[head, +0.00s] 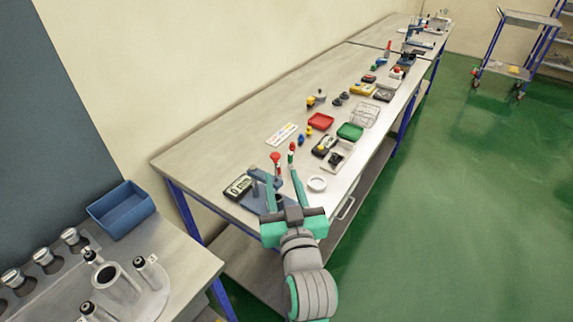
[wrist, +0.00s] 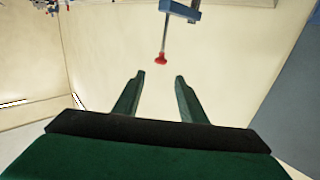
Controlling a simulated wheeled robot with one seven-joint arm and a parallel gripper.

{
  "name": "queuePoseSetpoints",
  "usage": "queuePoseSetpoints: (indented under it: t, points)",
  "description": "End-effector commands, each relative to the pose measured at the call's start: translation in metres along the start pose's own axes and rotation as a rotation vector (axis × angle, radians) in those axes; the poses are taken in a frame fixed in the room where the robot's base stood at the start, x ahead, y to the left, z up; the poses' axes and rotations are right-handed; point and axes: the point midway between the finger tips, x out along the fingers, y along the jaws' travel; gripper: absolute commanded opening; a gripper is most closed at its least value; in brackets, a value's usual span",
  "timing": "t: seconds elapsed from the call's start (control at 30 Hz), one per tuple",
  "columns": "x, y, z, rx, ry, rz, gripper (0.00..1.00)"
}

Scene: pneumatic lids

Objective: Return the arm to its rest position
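My gripper (head: 275,176) is at the near end of the long workbench (head: 190,155) in the head view, with the arm reaching up from the bottom. In the wrist view my gripper (wrist: 159,75) has its two green fingers spread apart with nothing between them. A rod with a red knob (wrist: 161,59) hangs from a blue-grey part (wrist: 180,11) just beyond the fingertips. It appears apart from them.
A left table holds a blue bin (head: 121,209) and metal cylinders.

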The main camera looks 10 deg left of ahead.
Motion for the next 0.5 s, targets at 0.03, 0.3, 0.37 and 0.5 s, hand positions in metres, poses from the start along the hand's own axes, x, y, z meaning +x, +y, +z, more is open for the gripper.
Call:
queuePoseSetpoints:
  t: [0.03, 0.3, 0.37, 0.5]
  points:
    - [0.000, 0.000, 0.000, 0.000, 0.000, 0.000, 0.38]
    - [-0.006, 0.002, 0.021, 0.024, -0.012, 0.019, 0.38]
    - [-0.011, 0.003, 0.035, 0.040, -0.019, 0.035, 0.38]
    - [-0.031, 0.007, 0.077, 0.079, -0.040, 0.084, 0.38]
